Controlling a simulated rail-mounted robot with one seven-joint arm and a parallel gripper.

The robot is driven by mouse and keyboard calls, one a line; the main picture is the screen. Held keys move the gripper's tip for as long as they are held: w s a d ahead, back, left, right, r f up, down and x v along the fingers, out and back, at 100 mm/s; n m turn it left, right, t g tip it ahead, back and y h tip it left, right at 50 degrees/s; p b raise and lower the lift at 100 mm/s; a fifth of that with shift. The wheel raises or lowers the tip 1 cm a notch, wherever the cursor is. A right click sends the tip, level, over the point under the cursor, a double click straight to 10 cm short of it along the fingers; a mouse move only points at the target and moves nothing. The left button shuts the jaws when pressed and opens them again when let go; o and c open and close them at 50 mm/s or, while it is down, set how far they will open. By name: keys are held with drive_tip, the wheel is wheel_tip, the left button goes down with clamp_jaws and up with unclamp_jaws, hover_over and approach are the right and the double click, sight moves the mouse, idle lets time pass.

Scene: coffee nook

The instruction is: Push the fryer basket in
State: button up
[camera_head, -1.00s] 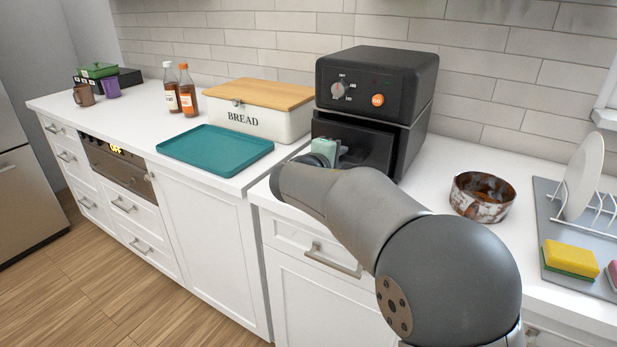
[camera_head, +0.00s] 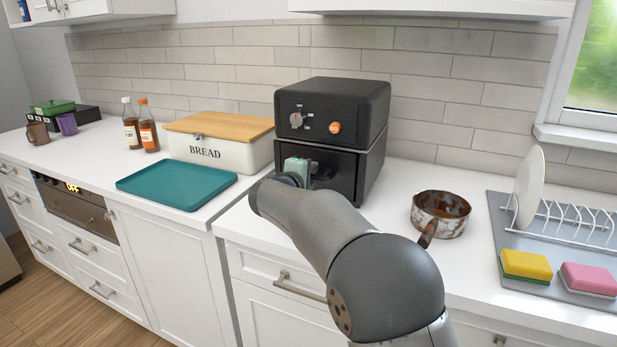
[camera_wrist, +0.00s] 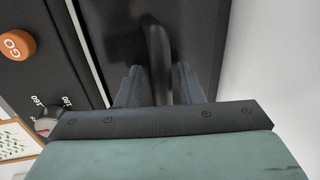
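The black air fryer (camera_head: 330,112) stands on the counter against the tiled wall. The basket front (camera_wrist: 205,30) fills the area behind the fingers. The orange GO button (camera_wrist: 14,46) shows at the upper left.
The bread box (camera_head: 215,150) stands left of the fryer, with a teal tray (camera_head: 176,186) before it. A rusty pot (camera_head: 440,212) is to the right, near a dish rack (camera_head: 575,222) and sponges (camera_head: 526,264). Some counter is clear between fryer and pot.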

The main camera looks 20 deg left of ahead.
drive_tip(key=b+v, duration=0.2)
drive_tip(key=v, duration=1.5)
drive_tip(key=shift+s, duration=0.25)
